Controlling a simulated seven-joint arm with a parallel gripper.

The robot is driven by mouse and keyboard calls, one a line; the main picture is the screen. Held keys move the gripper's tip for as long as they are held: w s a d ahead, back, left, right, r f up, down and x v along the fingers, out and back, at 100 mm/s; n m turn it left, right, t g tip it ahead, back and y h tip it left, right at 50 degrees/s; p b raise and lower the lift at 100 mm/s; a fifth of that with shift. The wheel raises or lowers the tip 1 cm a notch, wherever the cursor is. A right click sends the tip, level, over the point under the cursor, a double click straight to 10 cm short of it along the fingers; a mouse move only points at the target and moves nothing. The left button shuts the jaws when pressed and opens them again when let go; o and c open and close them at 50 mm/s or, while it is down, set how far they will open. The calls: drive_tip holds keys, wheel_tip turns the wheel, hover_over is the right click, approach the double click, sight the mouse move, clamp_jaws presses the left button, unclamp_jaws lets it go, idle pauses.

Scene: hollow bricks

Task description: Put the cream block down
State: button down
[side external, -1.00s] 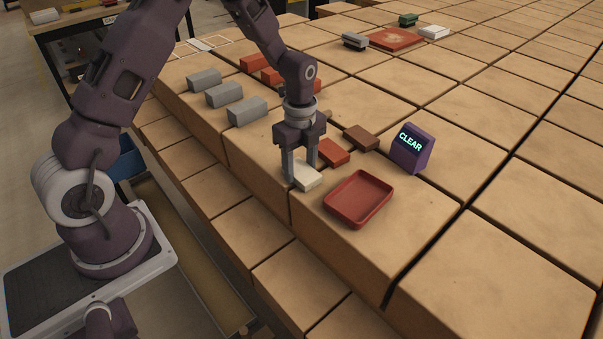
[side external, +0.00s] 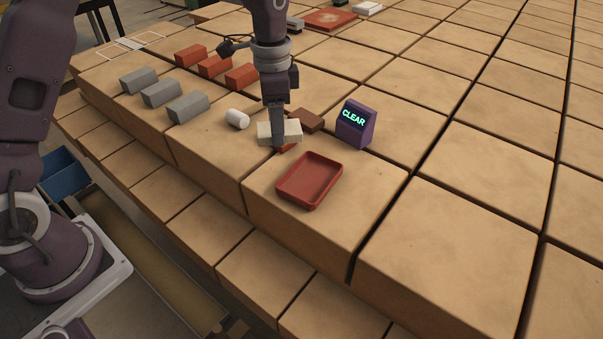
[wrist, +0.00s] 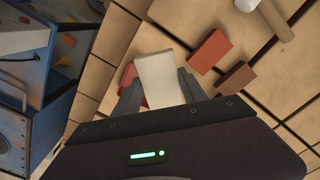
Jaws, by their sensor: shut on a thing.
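The cream block (side external: 265,133) is held between the fingers of my gripper (side external: 278,134). In the side view it appears raised off the tiled top, in front of a red brick (side external: 288,147) that it and the gripper mostly hide. In the wrist view the cream block (wrist: 160,77) sits between the two fingers of my gripper (wrist: 160,90), its far end pointing away. The red brick (wrist: 208,52) lies to its right there, apart from it.
An empty red tray (side external: 308,181) stands nearby. A brown brick (side external: 306,120), a purple sign reading CLEAR (side external: 356,124) and a mallet's white head (side external: 237,119) are close by. Grey bricks (side external: 161,93) and red bricks (side external: 214,66) stand in rows at left. Tiles right of the tray are bare.

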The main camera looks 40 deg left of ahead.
sight(309, 183)
drive_tip(key=w+d+n, duration=0.1)
drive_tip(key=d+n, duration=0.7)
drive_tip(key=n, duration=0.1)
drive_tip(key=shift+n, duration=0.4)
wheel_tip(309, 183, down, 10)
drive_tip(key=shift+a+r, duration=0.15)
drive_tip(key=shift+r, duration=0.05)
drive_tip(key=shift+f, duration=0.1)
drive_tip(key=c, duration=0.9)
unclamp_jaws()
drive_tip(key=shift+c, duration=0.2)
drive_tip(key=shift+o, duration=0.2)
